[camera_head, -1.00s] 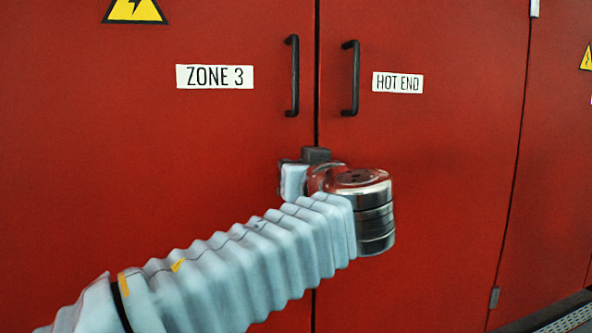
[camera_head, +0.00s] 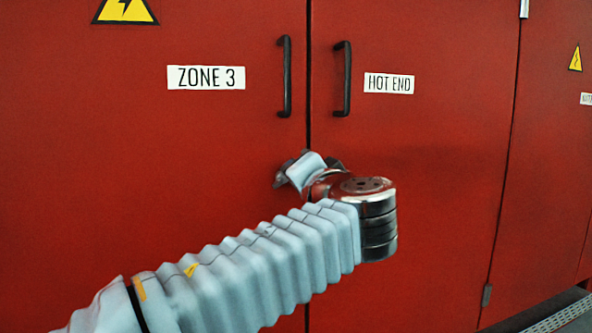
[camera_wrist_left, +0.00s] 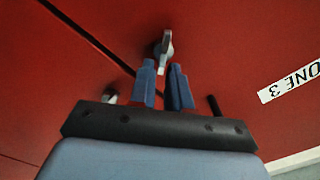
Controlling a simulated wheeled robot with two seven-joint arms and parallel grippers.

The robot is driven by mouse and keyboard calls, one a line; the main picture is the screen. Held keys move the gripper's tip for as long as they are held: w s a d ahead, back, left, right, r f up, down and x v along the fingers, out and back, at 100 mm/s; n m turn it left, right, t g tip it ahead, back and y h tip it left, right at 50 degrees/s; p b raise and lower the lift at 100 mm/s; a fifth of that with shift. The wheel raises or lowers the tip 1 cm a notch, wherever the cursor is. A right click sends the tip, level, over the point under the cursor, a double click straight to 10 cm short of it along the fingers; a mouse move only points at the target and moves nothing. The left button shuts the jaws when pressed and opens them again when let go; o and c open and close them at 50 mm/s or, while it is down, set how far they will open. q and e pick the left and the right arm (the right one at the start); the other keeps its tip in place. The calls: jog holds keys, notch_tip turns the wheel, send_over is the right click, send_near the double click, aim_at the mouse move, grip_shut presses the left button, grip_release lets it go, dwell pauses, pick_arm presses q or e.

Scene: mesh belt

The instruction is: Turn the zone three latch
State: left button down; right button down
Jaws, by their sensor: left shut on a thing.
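The grey zone three latch (camera_wrist_left: 164,46) shows in the left wrist view on the red door, close to the door seam. My left gripper (camera_wrist_left: 161,68) has its two blue fingers shut on the latch's near end. In the head view my left gripper (camera_head: 305,172) is tilted against the doors at the seam, below the handles, and it hides the latch. The "ZONE 3" label (camera_head: 206,77) is on the left door, and it also shows in the left wrist view (camera_wrist_left: 291,82). My right gripper is not in view.
Two black upright handles, left (camera_head: 285,76) and right (camera_head: 342,79), flank the seam above my gripper. A "HOT END" label (camera_head: 389,83) is on the right door. A yellow warning sign (camera_head: 126,10) is at the top left. The door faces around my arm are clear.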

pick_arm(q)
jog(key=shift+w+f+m+p, duration=0.1)
jog(key=shift+f+m+p, duration=0.2)
jog(key=shift+m, duration=0.85)
jog(key=shift+w+f+m+p, duration=0.1)
jog(key=shift+f+m+p, duration=0.2)
jog(key=shift+m, duration=0.9)
jog(key=shift+f+m+p, duration=0.2)
jog(key=shift+m+p, duration=0.1)
jog(key=shift+m, duration=0.85)
jog(key=c, duration=1.3)
grip_release()
jog(key=shift+a, duration=0.2)
jog(key=shift+o, duration=0.2)
jog(key=shift+d+r, duration=0.1)
